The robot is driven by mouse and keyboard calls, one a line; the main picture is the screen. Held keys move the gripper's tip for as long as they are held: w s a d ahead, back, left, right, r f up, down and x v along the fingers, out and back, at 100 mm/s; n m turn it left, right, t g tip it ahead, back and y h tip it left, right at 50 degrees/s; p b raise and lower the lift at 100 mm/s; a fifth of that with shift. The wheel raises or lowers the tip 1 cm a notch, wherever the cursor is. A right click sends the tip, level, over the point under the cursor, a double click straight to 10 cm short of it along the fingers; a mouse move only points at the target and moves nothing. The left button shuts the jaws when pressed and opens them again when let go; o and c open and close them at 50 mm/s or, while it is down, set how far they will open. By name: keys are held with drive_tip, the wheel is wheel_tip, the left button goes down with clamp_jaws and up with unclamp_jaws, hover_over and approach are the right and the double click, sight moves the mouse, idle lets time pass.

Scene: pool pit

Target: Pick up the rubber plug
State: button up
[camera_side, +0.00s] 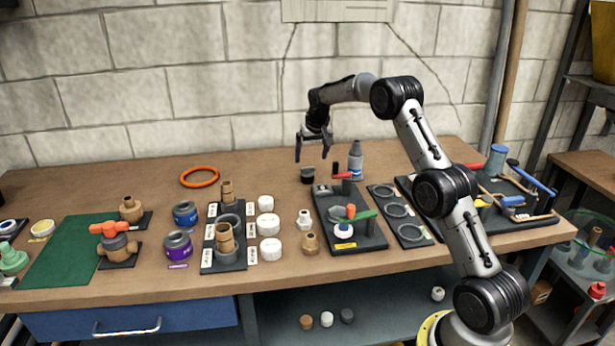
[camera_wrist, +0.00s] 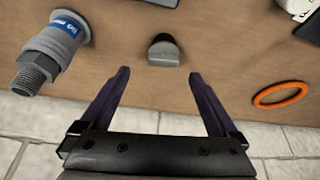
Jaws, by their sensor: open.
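The rubber plug appears to be the small dark grey-black piece (camera_side: 307,175) standing on the bench towards the wall, left of the grey bottle-shaped fitting. In the wrist view the dark plug (camera_wrist: 163,51) stands on the wood, ahead of the fingertips and roughly centred between them. My gripper (camera_side: 312,153) is open and empty, above the plug with its fingers pointing down. In the wrist view my gripper (camera_wrist: 159,73) shows both dark fingers apart, with nothing between them. The plug's underside is hidden.
The grey fitting with a blue label (camera_side: 355,160) stands close right of the plug; it also shows in the wrist view (camera_wrist: 55,50). An orange ring (camera_side: 200,177) lies to the left. A black tray (camera_side: 372,238) with valve parts is in front. Bare wood surrounds the plug's left side.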

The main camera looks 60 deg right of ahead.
sight(308, 168)
drive_tip(key=x, duration=0.7)
drive_tip(key=shift+w+a+f, duration=0.15)
drive_tip(key=shift+a+f, duration=0.05)
drive_tip(key=shift+a, duration=0.05)
drive_tip(key=c, duration=1.4)
drive_tip(key=shift+r, duration=0.1)
